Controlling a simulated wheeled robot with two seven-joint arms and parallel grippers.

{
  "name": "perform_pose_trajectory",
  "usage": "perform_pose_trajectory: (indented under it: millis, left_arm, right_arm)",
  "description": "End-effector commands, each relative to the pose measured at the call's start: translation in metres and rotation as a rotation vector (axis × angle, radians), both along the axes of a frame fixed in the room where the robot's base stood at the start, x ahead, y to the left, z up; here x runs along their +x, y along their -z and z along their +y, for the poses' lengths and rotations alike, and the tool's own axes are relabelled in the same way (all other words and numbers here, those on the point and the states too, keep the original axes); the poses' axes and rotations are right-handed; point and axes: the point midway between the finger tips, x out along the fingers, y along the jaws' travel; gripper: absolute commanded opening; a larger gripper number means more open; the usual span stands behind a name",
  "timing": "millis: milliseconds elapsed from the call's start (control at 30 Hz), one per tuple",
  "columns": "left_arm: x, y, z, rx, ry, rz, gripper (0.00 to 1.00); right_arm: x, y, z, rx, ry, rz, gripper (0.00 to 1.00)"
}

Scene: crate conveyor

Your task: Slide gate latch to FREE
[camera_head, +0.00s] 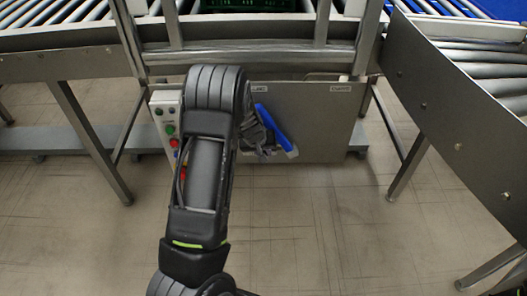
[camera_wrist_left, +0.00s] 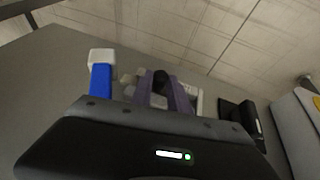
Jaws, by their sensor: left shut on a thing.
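My left arm reaches up the middle of the head view to a grey panel under the conveyor. My left gripper (camera_head: 258,136) is partly hidden behind my own arm. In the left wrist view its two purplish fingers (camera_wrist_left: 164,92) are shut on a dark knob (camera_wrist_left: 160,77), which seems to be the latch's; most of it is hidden. A blue bar with a white end (camera_head: 273,127) slants just right of the gripper; it also shows in the left wrist view (camera_wrist_left: 101,80). Two small label plates sit on the panel, left (camera_head: 259,89) and right (camera_head: 341,88); their words are too small to read.
A control box (camera_head: 165,115) with coloured buttons stands left of my arm. Metal conveyor legs (camera_head: 90,140) and a side roller conveyor (camera_head: 470,75) flank the panel. A dark green crate (camera_head: 245,4) shows at the top. The floor in front is clear.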

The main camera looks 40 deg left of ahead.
Motion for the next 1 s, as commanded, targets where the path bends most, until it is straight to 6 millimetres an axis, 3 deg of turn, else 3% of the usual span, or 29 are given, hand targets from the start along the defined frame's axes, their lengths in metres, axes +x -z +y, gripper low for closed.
perform_pose_trajectory:
  millis: [167,433,700,733,1000]
  left_arm:
    - [-0.002,0.001,0.003,0.000,-0.001,0.000,0.00]
    - [-0.024,0.002,0.031,0.000,-0.002,-0.001,0.00]
    - [-0.026,0.000,0.034,0.002,-0.002,0.002,0.00]
    - [-0.026,0.000,0.034,0.002,-0.002,0.002,0.23]
    - [-0.025,0.000,0.033,0.001,-0.002,0.001,0.43]
  right_arm:
    - [0.000,0.003,0.000,0.000,0.000,0.000,0.36]
    - [0.000,0.022,0.000,0.000,0.002,0.001,0.36]
    - [0.000,0.020,0.000,0.000,0.002,0.001,0.36]
    - [0.000,0.020,0.000,0.000,0.002,0.001,0.36]
    - [0.000,0.020,0.000,0.000,0.002,0.001,0.36]
